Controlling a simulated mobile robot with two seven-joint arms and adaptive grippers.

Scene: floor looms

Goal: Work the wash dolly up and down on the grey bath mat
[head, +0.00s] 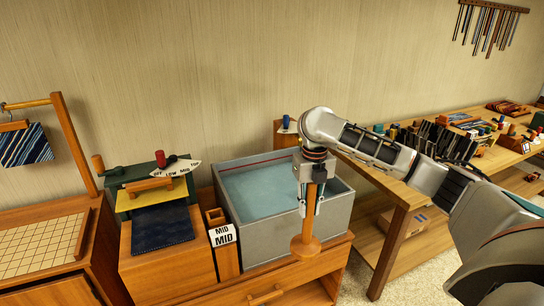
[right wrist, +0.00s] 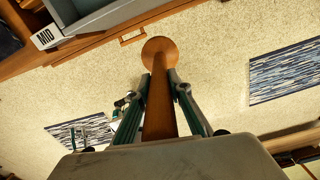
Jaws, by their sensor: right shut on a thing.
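The wash dolly (head: 305,246) is a wooden shaft with a round wooden disc at its lower end. My right gripper (head: 311,207) is shut on its shaft, and it hangs roughly upright, disc down. In the head view it overlaps the front right of the grey bath (head: 275,235), a square tub with blue-green water. In the right wrist view the dolly's shaft (right wrist: 160,108) runs between the fingers (right wrist: 162,95), and the disc shows against the carpet, in front of the bench. No mat can be made out in the bath. My left gripper is not in view.
A wooden post with MID labels (head: 222,236) stands left of the bath. Beside it is a block with a dark blue cloth (head: 162,229) and a dial. A crowded wooden shelf (head: 410,195) stands at right. Striped rugs (right wrist: 285,75) lie on the carpet.

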